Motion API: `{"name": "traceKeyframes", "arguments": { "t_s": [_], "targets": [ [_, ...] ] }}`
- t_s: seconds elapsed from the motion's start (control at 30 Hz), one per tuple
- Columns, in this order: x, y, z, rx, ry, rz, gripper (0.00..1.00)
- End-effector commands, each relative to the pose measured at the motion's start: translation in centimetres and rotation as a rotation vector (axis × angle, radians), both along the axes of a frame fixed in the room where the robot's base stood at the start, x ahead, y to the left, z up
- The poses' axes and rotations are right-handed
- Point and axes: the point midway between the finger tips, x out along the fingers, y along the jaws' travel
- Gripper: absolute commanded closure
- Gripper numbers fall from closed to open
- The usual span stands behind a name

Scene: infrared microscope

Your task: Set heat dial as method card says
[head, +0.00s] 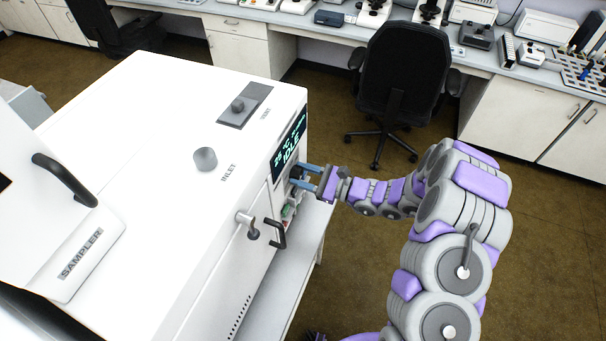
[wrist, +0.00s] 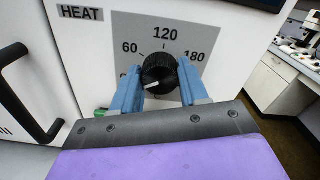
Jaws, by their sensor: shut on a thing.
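The heat dial (wrist: 159,72) is a black ribbed knob on a grey scale plate marked 60, 120 and 180, beside a HEAT label (wrist: 80,12). A further mark at the lower left of the scale is partly hidden by a finger. The dial's white pointer line points left and slightly down, toward that low end. My gripper (wrist: 158,88) has its two blue fingers on either side of the knob, shut on it. In the head view my gripper (head: 311,178) reaches the instrument's front panel from the right. The method card is not recognisable in either view.
The white instrument (head: 150,130) has a display (head: 289,145) reading IDLE and about 25 °C. A black door handle (head: 278,234) and a valve (head: 248,224) sit left of my gripper. An office chair (head: 400,80) stands behind my arm. Floor to the right is clear.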

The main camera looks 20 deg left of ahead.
Motion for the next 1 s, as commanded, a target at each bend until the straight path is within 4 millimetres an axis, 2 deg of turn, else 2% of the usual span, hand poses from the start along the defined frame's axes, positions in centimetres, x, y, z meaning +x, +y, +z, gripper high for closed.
{"name": "traceKeyframes", "arguments": {
  "t_s": [0.37,1.0],
  "targets": [
    [0.06,0.04,0.16,0.008,0.101,-0.001,0.87],
    [0.43,-0.04,0.12,0.054,0.661,-0.004,0.87]
  ]
}}
